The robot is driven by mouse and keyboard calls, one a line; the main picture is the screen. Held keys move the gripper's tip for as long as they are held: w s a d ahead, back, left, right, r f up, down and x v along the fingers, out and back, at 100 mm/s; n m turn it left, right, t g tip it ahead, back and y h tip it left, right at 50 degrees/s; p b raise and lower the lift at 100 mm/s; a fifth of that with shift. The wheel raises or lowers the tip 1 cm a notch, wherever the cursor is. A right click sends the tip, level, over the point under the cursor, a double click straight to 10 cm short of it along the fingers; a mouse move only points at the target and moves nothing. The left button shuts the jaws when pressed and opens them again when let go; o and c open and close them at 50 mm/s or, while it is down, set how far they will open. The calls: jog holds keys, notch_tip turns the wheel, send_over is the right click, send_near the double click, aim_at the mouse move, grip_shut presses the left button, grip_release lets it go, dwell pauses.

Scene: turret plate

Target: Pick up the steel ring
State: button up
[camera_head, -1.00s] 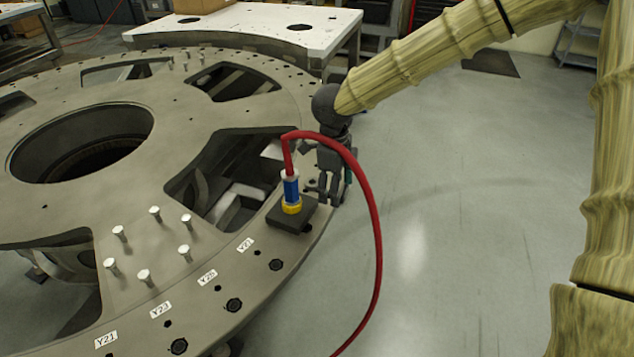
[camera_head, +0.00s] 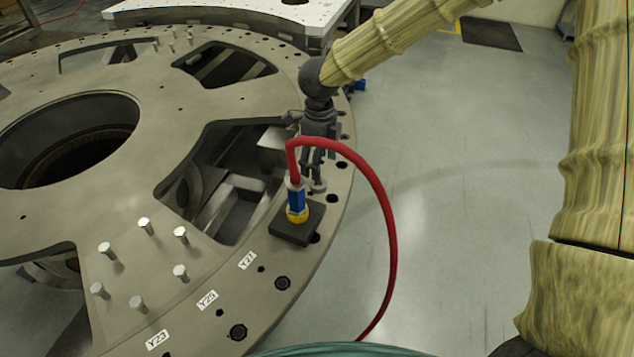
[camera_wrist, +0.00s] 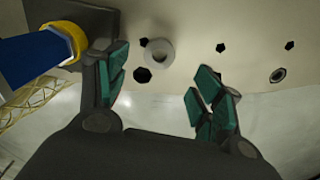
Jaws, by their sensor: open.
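The steel ring (camera_head: 319,186) is a small grey piece on the outer rim of the round turret plate (camera_head: 245,235), partly hidden by my gripper's fingers. In the wrist view the ring (camera_wrist: 158,52) shows as a pale round piece with a hole, between and beyond the two fingertips. My gripper (camera_head: 313,163) points down above the rim close to the ring. In the wrist view my gripper (camera_wrist: 161,76) is open, with teal finger pads apart and nothing between them. I cannot tell the exact gap to the ring.
A blue and yellow connector (camera_head: 297,201) stands on a dark block (camera_head: 293,230) close to my gripper, with a red hose (camera_head: 388,210) arching to the right. Several bolts (camera_head: 144,225) stand up from the plate. A large opening lies left of the connector. Open floor lies right.

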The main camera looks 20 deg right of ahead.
jog(key=shift+w+d+f, duration=0.15)
jog(key=shift+d+f, duration=0.05)
jog(key=shift+f, duration=0.65)
jog(key=shift+a+f, duration=0.1)
jog(key=shift+f, duration=0.3)
jog(key=shift+a+f+p, duration=0.15)
jog(key=shift+f+p, duration=0.55)
jog(key=shift+f, duration=1.5)
jog(key=shift+c, duration=0.4)
jog(key=c, duration=1)
jog(key=shift+c, duration=0.8)
jog(key=shift+r, duration=0.15)
